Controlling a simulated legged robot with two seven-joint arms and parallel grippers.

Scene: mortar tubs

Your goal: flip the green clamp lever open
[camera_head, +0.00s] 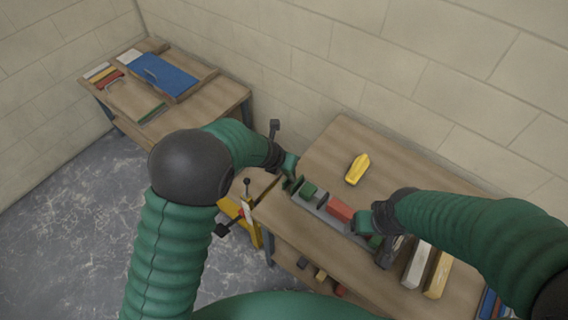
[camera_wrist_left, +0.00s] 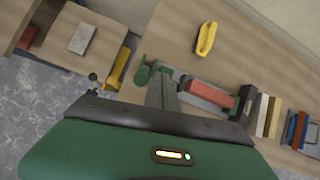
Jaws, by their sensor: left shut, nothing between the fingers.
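Small green parts (camera_head: 308,190) sit at the left end of a grey rail on the workbench; I cannot tell surely which one is the clamp lever. In the left wrist view, a green piece with rounded ends (camera_wrist_left: 143,74) lies just left of my left gripper's fingers. My left gripper (camera_wrist_left: 162,88) is shut and empty, its grey fingers close beside the green parts; contact is unclear. My right gripper (camera_head: 386,248) is by the right end of the rail, mostly hidden by its own wrist, so its opening does not show.
A red block (camera_head: 340,208) sits on the rail. A yellow object (camera_head: 357,168) lies behind it on the workbench (camera_head: 400,180). Pale and yellow bars (camera_head: 428,267) stand at the right. Another table (camera_head: 208,98) with a blue panel (camera_head: 165,75) is at the back left.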

